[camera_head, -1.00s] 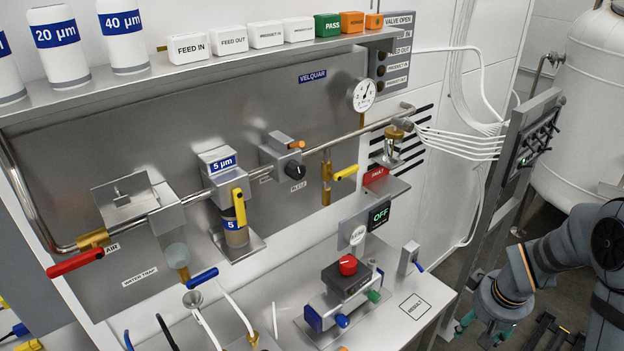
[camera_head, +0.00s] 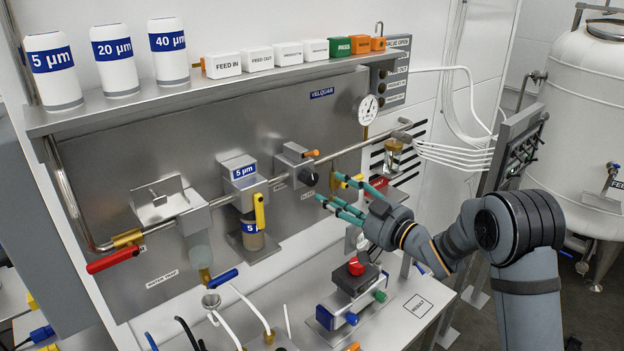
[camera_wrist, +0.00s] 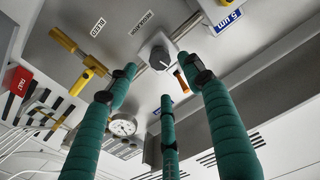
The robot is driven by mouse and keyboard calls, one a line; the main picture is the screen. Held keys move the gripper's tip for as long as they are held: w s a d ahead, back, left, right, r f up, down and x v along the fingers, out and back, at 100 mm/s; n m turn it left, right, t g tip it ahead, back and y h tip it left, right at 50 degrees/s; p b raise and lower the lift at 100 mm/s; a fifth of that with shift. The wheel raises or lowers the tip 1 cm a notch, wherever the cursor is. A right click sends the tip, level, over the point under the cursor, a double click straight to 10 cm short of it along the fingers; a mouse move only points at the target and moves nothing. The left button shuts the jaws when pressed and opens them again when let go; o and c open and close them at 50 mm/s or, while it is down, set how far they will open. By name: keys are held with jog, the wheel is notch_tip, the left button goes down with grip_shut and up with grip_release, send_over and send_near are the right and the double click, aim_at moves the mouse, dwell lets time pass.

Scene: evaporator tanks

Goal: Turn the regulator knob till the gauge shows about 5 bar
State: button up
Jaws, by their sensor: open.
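The regulator is a metal block on the pipe with a dark round knob (camera_head: 310,177) on its front and a small orange lever at its top. The knob also shows in the wrist view (camera_wrist: 160,57), with a pale line on its face. The white round gauge (camera_head: 368,108) stands above the pipe to the right; it also shows in the wrist view (camera_wrist: 122,125). Its figures are too small to read surely. My gripper (camera_head: 330,188) is open and empty, its green fingers pointing left toward the knob. In the wrist view the spread fingers lie below and around the knob, apparently not touching it.
A yellow-handled valve (camera_head: 350,181) is right beside my fingers. The filter unit (camera_head: 240,183) stands left of the regulator. The shelf (camera_head: 200,89) overhangs the panel with several blocks and cartridges. A red-knobbed device (camera_head: 352,281) sits on the bench below.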

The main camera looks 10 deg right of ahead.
aim_at(313, 182)
jog(key=p+x, duration=0.4)
jog(key=x, duration=0.3)
jog(key=shift+w+r, duration=0.1)
jog(key=shift+w, duration=0.1)
jog(key=shift+w+a, duration=0.35)
jog(key=shift+w, duration=0.2)
jog(key=shift+c, duration=0.4)
jog(key=shift+s+f, duration=0.1)
jog(key=shift+f, duration=0.15)
jog(key=c, duration=1.1)
jog(key=shift+o, duration=0.2)
